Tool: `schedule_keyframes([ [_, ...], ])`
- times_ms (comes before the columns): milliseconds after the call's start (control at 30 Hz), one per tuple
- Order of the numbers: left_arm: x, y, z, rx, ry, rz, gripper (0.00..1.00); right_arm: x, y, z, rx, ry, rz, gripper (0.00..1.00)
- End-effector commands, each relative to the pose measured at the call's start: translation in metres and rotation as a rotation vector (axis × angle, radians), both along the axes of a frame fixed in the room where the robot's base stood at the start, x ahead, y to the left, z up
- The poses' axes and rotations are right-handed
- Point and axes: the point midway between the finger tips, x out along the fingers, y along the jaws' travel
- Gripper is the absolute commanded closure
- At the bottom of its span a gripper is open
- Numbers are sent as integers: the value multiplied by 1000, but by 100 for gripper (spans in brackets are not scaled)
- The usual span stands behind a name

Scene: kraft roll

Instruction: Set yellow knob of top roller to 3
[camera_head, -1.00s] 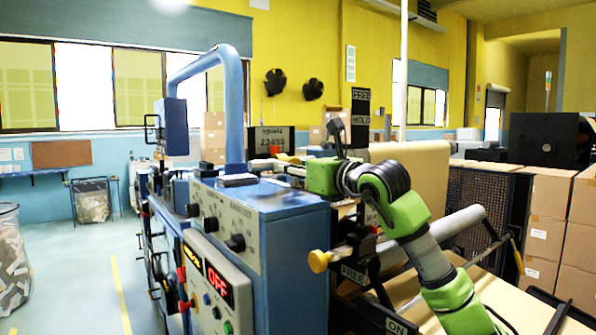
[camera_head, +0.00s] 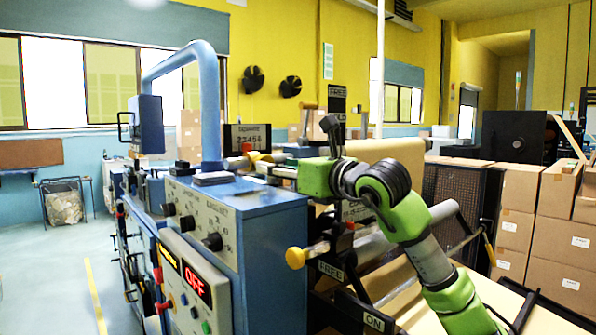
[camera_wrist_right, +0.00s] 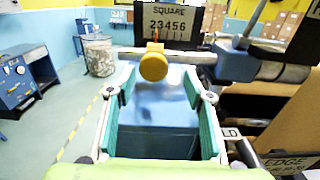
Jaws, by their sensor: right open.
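The yellow knob (camera_wrist_right: 153,66) of the top roller is a round knob on the end of a grey bar in the right wrist view. Behind it stands a black plate (camera_wrist_right: 172,24) marked SQUARE with the numbers 23456. The plate also shows in the head view (camera_head: 248,136). In the head view my right gripper (camera_head: 277,170) is over the blue cabinet's far right side. My left gripper is out of view.
The blue control cabinet (camera_head: 265,205) with black dials and a red OFF display (camera_head: 193,280) stands at the left. A second yellow knob (camera_head: 296,257) is lower, beside a FREE label. Stacked cartons (camera_head: 560,240) are at right.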

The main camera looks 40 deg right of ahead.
Motion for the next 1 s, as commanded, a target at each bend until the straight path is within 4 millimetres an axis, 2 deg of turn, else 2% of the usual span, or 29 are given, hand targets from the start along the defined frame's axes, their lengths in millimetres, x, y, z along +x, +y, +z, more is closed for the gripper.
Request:
schedule_keyframes([
  [100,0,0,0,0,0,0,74,-28,-4,-2,-4,3,-4,52],
  [200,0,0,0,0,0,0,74,-47,-4,-2,-4,4,-2,52],
  [400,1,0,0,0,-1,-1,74,-65,-6,-2,-1,4,0,52],
  [833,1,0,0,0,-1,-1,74,-71,-6,-1,0,2,1,53],
  [1000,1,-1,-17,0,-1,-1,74,-68,-8,-6,2,0,5,53],
])
